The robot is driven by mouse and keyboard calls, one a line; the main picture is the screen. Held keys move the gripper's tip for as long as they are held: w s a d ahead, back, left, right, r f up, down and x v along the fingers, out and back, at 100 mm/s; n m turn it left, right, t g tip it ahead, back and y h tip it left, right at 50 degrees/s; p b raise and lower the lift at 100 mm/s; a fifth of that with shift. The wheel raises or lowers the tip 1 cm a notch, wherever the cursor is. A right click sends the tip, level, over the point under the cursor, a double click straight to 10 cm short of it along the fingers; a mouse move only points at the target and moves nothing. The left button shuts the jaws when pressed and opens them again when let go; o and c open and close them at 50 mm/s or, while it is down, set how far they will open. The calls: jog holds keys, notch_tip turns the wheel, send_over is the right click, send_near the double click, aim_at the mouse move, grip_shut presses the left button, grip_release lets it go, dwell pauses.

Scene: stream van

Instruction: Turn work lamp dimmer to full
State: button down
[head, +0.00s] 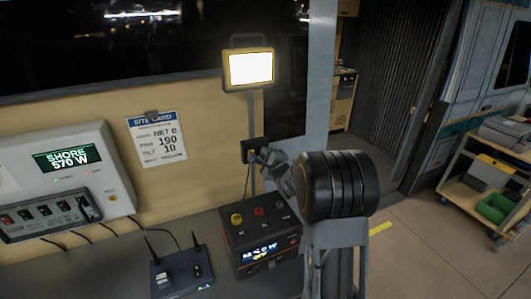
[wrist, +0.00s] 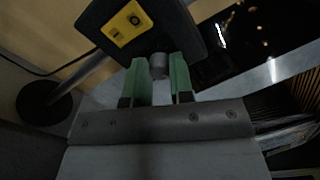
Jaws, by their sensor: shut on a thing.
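The work lamp (head: 250,68) glows bright white in a yellow frame on a pole. The dark dimmer box (head: 253,148) is mounted below it on the pole. In the wrist view the dimmer box (wrist: 182,28) has a yellow label (wrist: 128,24), and a grey round knob (wrist: 159,66) sticks out of it. My gripper (head: 264,157) reaches the box from the right. In the wrist view its green fingers (wrist: 161,80) are shut on the knob, one on each side. My arm hides part of the dimmer in the head view.
A black control box (head: 262,240) with coloured knobs stands on the bench below my gripper. A router (head: 180,275) with antennas is beside it. A cart (head: 490,185) stands far right.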

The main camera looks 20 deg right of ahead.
jog(key=m+p, duration=0.1)
jog(key=m, duration=0.4)
jog(key=shift+m+p, duration=0.4)
jog(key=shift+m, duration=0.3)
jog(key=c, duration=1.3)
grip_release()
jog(key=s+b, duration=0.2)
jog(key=s, duration=1.1)
jog(key=shift+s+d, duration=0.15)
jog(key=shift+s, duration=0.25)
